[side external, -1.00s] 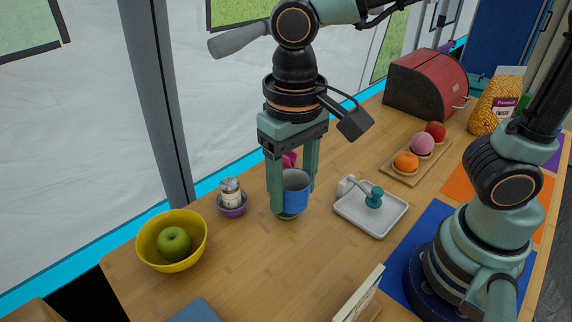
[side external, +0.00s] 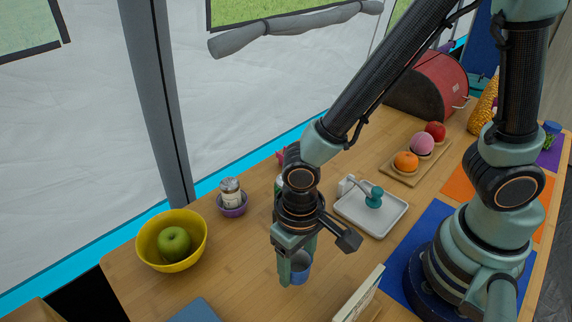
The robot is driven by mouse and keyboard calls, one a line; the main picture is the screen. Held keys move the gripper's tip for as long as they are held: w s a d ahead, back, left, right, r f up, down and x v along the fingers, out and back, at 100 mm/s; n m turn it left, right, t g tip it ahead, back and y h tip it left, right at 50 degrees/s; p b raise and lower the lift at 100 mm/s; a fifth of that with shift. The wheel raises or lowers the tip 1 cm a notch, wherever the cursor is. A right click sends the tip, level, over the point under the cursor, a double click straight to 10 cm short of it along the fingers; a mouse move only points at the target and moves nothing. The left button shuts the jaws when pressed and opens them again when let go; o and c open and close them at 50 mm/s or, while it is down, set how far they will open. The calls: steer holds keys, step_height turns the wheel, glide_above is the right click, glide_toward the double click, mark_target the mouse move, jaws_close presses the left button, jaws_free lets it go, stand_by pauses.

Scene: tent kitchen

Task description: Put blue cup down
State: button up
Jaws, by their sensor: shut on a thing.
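The blue cup (side external: 303,271) is between the fingers of my gripper (side external: 297,264), near the front of the wooden table. My gripper points down and is shut on the cup. The fingers and wrist hide part of the cup. I cannot tell whether its base touches the table.
A white tray (side external: 352,214) with a teal-and-white item stands behind right of the cup. A yellow bowl (side external: 150,245) with a green apple and a small purple bowl (side external: 233,211) with a jar are at left. An upright book or box (side external: 360,295) is close at front right. A wooden board (side external: 402,178) holds several fruits.

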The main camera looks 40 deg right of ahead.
mark_target(296, 276)
steer(key=shift+f, duration=2.05)
steer(key=shift+f, duration=0.15)
steer(key=o, duration=1.3)
steer(key=shift+o, duration=0.2)
step_height(296, 276, up, 12)
steer(key=w+d+r+t, duration=0.2)
steer(key=d+r, duration=0.4)
steer(key=d, duration=0.3)
steer(key=w+d+r+t, duration=0.3)
steer(key=d+r, duration=0.3)
steer(key=d, duration=0.4)
steer(key=shift+w+r+t, duration=0.3)
steer(key=shift+w+r, duration=0.05)
steer(key=shift+w, duration=0.4)
